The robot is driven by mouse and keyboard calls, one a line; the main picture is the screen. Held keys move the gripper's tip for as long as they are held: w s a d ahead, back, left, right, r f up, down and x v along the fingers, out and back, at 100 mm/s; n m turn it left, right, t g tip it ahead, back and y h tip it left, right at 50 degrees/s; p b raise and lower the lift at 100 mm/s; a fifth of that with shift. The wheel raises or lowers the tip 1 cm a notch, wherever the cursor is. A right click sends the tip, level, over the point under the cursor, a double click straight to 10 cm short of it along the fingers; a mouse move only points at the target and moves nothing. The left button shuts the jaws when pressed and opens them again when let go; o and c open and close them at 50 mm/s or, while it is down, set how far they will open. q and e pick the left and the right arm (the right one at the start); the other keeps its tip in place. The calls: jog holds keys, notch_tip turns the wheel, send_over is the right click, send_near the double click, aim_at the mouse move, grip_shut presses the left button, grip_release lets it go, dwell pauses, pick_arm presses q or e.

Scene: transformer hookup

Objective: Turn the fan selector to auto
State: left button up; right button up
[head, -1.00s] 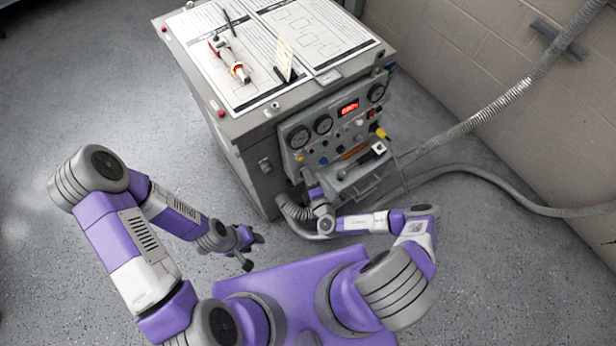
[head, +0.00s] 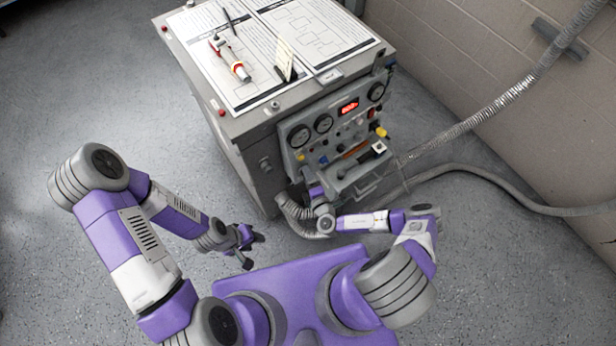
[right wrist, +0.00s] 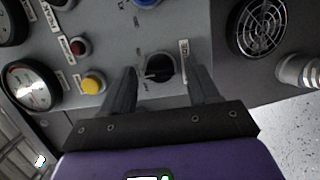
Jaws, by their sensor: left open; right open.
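The fan selector, a black rotary knob (right wrist: 159,68), sits on the grey control panel (head: 335,132) of the transformer cabinet. In the right wrist view the knob lies between the two spread fingers of my right gripper (right wrist: 155,82), with a gap on each side. The letters around the knob are too small or hidden to read. In the head view my right gripper is low at the panel's left side, mostly hidden by its own wrist. My left gripper (head: 249,250) is open and empty above the floor, left of my body.
A grey corrugated hose (head: 298,216) hangs by my right wrist. The cabinet top holds papers and a red-and-white tool (head: 229,60).

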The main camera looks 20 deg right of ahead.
jog(key=s+r+p, duration=0.1)
jog(key=s, duration=0.6)
jog(key=shift+s+d+p, duration=0.2)
jog(key=shift+d+p, duration=0.15)
jog(key=shift+d, duration=0.05)
jog(key=shift+r, duration=0.15)
